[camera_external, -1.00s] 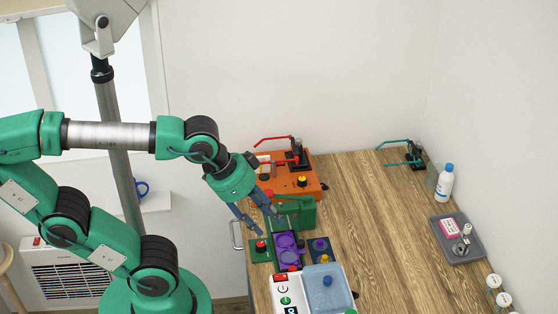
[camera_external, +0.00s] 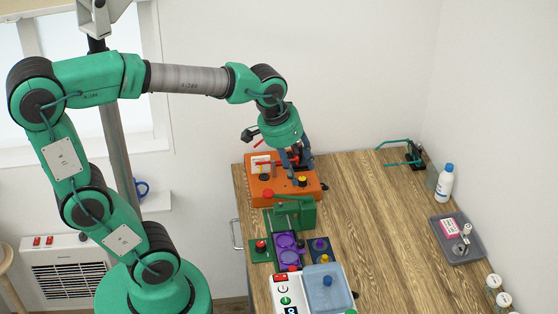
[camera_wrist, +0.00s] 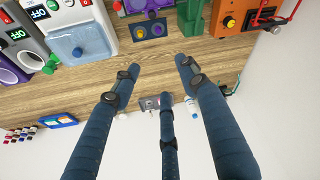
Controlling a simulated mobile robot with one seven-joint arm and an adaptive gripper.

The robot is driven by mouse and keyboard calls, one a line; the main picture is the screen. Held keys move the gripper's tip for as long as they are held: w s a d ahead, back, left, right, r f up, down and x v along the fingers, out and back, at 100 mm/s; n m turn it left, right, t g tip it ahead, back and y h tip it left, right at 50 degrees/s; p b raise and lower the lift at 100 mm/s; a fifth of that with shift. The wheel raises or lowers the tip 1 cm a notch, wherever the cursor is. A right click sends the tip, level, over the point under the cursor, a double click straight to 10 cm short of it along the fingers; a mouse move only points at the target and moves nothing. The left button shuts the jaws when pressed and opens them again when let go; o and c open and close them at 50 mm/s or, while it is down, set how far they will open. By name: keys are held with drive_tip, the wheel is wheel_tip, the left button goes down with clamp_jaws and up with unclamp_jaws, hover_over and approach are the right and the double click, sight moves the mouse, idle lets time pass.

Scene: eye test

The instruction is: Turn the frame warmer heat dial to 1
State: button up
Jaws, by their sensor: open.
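No label in view lets me tell which device is the frame warmer, and no number 1 or dial setting can be read. Contact with the box cannot be told.
A green press (camera_external: 308,212) and a purple double-well unit (camera_external: 286,258) stand in front of the orange box. Nearer is a white unit with a blue basin (camera_external: 318,277). A grey tray (camera_external: 475,243) and white bottle (camera_external: 445,182) are at right. The table's middle is clear.

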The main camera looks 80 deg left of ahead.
drive_tip(key=w+a+n+g+p, duration=0.1)
drive_tip(key=w+a+n+p, duration=0.15)
drive_tip(key=a, duration=0.75)
drive_tip(key=n+g+h+p, duration=0.1)
drive_tip(key=n+g+p, duration=0.2)
drive_tip(key=n+p, duration=0.6)
hover_over(260, 160)
drive_tip(key=b, duration=0.2)
wheel_tip(260, 160, down, 13)
drive_tip(key=n, duration=0.2)
drive_tip(key=shift+w+a+f, duration=0.1)
drive_tip(key=shift+w+a, duration=0.05)
drive_tip(key=shift+w, duration=0.15)
drive_tip(key=shift+f, duration=0.15)
drive_tip(key=f, duration=0.4)
drive_tip(key=f+b, duration=0.1)
drive_tip(key=f, duration=0.8)
drive_tip(key=shift+s+f, duration=0.2)
drive_tip(key=shift+s, duration=0.05)
clamp_jaws()
